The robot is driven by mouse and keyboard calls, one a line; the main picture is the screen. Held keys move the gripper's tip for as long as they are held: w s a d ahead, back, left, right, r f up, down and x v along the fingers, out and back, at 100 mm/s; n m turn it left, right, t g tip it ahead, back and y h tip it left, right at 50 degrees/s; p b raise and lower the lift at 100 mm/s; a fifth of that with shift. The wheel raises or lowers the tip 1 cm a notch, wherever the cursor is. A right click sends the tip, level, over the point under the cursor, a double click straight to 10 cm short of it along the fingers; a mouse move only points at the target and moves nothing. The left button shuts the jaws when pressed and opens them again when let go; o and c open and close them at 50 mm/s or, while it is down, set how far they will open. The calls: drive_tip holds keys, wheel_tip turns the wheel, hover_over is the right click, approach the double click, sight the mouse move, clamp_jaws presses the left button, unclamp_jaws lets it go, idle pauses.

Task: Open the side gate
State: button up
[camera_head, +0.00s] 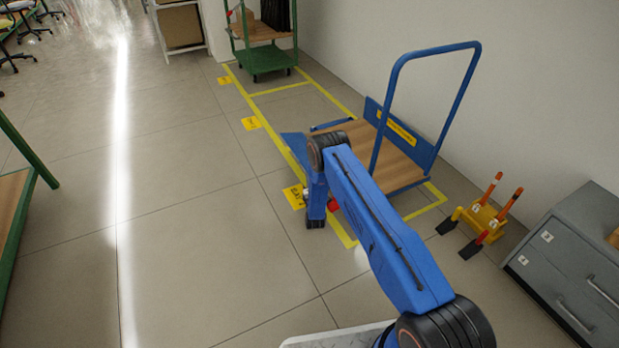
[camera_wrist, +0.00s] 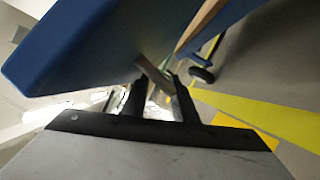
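A blue platform cart with a wooden deck (camera_head: 396,168) stands inside yellow floor lines. A blue side panel (camera_head: 292,146), apparently the gate, shows at its left edge, partly hidden by my arm. In the wrist view a large blue panel (camera_wrist: 85,45) fills the upper left. A grey bar, perhaps a latch or handle (camera_wrist: 151,72), slants below it by my fingertips. My gripper (camera_wrist: 160,88) has its dark fingers apart, with a bright gap between them. Whether a finger touches the bar I cannot tell. In the head view my gripper (camera_head: 315,223) points down beside the cart's left side.
A tall blue push handle (camera_head: 432,52) rises from the cart. A yellow-orange device (camera_head: 483,221) and a grey drawer cabinet (camera_head: 575,265) stand at the right. A green trolley (camera_head: 266,58) is behind. The floor left of the cart is clear.

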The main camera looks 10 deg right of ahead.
drive_tip(key=s+f, duration=0.2)
drive_tip(key=s, duration=1.5)
drive_tip(key=shift+a+f, duration=0.15)
drive_tip(key=shift+a, duration=0.25)
